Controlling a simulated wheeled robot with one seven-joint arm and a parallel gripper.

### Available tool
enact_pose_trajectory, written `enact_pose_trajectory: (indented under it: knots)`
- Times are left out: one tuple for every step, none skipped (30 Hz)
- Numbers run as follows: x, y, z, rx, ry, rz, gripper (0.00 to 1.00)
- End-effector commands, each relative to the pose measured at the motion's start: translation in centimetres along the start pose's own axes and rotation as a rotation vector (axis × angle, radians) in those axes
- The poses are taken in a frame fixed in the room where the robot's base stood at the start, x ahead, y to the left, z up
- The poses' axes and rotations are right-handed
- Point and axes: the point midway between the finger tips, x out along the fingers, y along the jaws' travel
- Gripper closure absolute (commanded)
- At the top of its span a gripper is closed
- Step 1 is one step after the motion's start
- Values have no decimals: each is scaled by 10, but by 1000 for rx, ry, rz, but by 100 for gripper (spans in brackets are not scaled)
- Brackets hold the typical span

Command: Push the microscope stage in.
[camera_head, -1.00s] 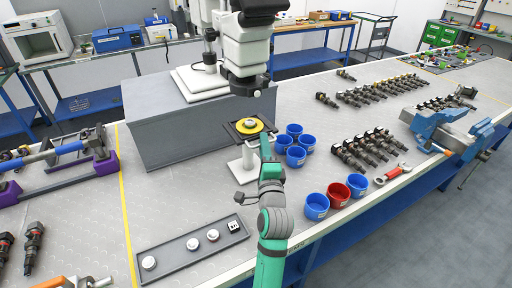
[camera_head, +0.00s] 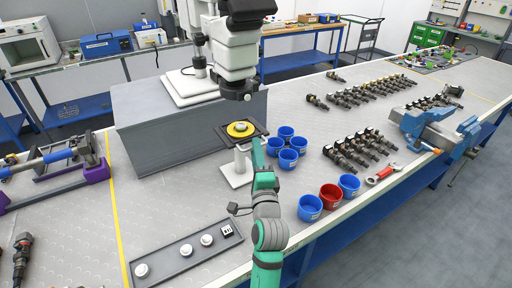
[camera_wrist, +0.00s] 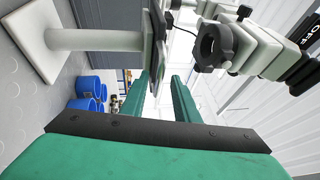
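The microscope stage (camera_head: 260,130) is a dark square plate with a yellow disc (camera_head: 240,129) and a small pale piece on top. It sits on a white stand (camera_head: 237,170), in front of and below the white microscope (camera_head: 236,55). My gripper (camera_head: 254,140) is at the stage's near right edge; contact cannot be told. The stage edge (camera_wrist: 159,28) runs beside the left finger, and the microscope's ring-shaped lens (camera_wrist: 208,48) is to the right.
Blue cups (camera_head: 288,158) stand right of the stand. More blue cups and a red cup (camera_head: 330,196) are near the front edge. The microscope rests on a grey block (camera_head: 180,135).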

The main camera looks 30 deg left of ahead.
Motion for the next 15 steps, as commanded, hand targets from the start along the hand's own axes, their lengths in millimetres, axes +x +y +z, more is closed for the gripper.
enact_pose_trajectory:
  knots:
    - [-10, 1, 0, 0, 1, 1, 72]
    - [-16, 1, 0, 0, 1, 2, 72]
    - [-24, 1, 0, -1, 1, 2, 72]
    - [-30, 1, 0, 0, 1, 2, 72]
    - [-35, 1, 0, 0, 1, 1, 72]
    - [-43, 1, 0, 1, 2, 1, 72]
    - [-48, 1, -1, 1, 2, 1, 72]
    - [-53, 0, -1, 0, 2, 0, 72]
    - [-59, 0, 0, 0, 2, 1, 72]
    - [-64, 0, 0, 0, 1, 0, 72]
    - [-68, 0, 0, 0, 1, -1, 72]
    - [-72, 0, 0, 0, 1, -1, 72]
    - [-75, 0, -1, -1, 1, -1, 72]
    - [-78, 0, -1, -1, 2, -1, 72]
    - [-81, -1, -1, -1, 2, -2, 72]
